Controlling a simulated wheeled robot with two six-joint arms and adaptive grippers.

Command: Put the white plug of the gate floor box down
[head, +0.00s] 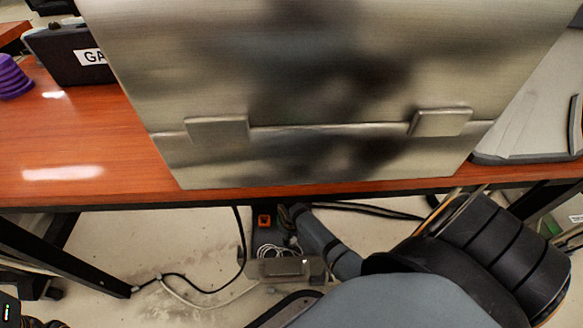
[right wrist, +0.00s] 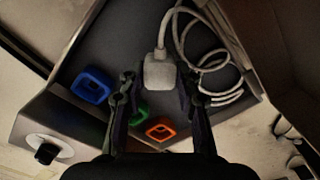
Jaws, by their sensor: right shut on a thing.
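The white plug (right wrist: 160,72) sits between the fingers of my right gripper (right wrist: 157,82) in the right wrist view. The gripper is shut on it, and the white cable leads away from its far end. The plug is over the dark inside of the floor box (right wrist: 65,118). Blue (right wrist: 92,85), green (right wrist: 140,110) and orange (right wrist: 160,128) square frames show in the box; a finger partly covers the green one. In the head view my right gripper (head: 292,214) reaches under the table beside the orange frame (head: 264,220).
The red-brown table (head: 75,150) spans above the floor box, with a large metal panel (head: 310,90) on it. Loose white cable (right wrist: 225,75) lies coiled in the box. A black cable (head: 205,290) runs over the floor. A dark case (head: 65,55) stands at left.

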